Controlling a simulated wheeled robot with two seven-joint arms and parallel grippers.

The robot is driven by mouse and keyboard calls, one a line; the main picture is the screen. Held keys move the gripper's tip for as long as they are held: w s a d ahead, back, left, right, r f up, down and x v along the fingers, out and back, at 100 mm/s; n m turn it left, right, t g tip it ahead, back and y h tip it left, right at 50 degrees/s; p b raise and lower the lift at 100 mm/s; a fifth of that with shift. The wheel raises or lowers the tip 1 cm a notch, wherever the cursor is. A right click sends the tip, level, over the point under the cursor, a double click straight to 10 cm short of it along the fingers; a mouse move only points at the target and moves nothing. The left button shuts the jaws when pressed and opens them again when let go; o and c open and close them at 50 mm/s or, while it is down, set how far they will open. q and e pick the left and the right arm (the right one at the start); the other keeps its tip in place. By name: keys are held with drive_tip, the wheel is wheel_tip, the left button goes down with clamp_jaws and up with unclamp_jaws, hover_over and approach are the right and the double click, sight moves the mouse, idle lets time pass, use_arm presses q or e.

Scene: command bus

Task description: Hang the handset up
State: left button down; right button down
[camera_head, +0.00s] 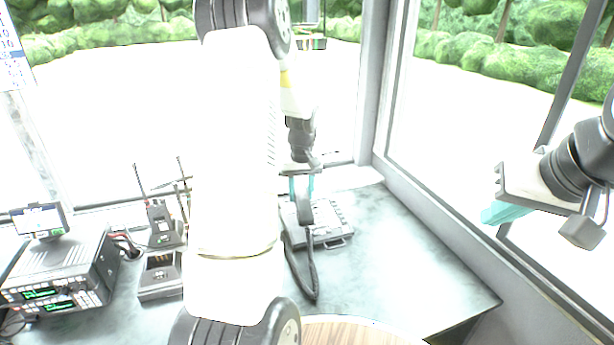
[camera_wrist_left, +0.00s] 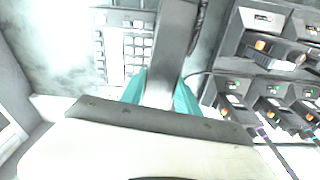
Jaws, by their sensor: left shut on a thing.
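The grey handset (camera_head: 304,212) is in my left gripper (camera_head: 301,186), over the desk phone's base (camera_head: 332,222). The teal fingertips of my left gripper (camera_wrist_left: 160,95) sit on both sides of the handset (camera_wrist_left: 177,35) in the left wrist view. The phone's keypad (camera_wrist_left: 130,48) shows beside the handset there. Whether the handset touches the base cannot be told. A dark cord (camera_head: 300,272) loops down in front of the phone. My right gripper (camera_head: 535,215) is at the right, in front of the window, away from the phone; its jaw opening is unclear.
A radio unit (camera_head: 60,270) with green displays stands at the left of the desk. Handheld radios (camera_head: 160,222) and a charger (camera_head: 160,275) stand near it; several chargers (camera_wrist_left: 265,100) show in the left wrist view. The desk right of the phone (camera_head: 420,270) is clear. My left arm hides the desk's middle.

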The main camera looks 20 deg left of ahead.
use_arm(q)
drive_tip(key=a, duration=0.1)
drive_tip(key=a+r+n, duration=0.1)
drive_tip(key=w+a, duration=0.1)
drive_tip(key=shift+w+r+n, duration=0.1)
drive_tip(key=shift+r+n, duration=0.2)
hover_over(292, 216)
drive_tip(key=shift+s+d+f, duration=0.1)
drive_tip(key=shift+f, duration=1.1)
drive_tip(key=shift+s+d+f, duration=0.1)
drive_tip(key=shift+d+f, duration=0.05)
drive_tip(key=shift+f, duration=1.05)
drive_tip(key=shift+s+d+f, duration=0.1)
drive_tip(key=shift+f, duration=1.1)
drive_tip(key=c, duration=0.8)
unclamp_jaws()
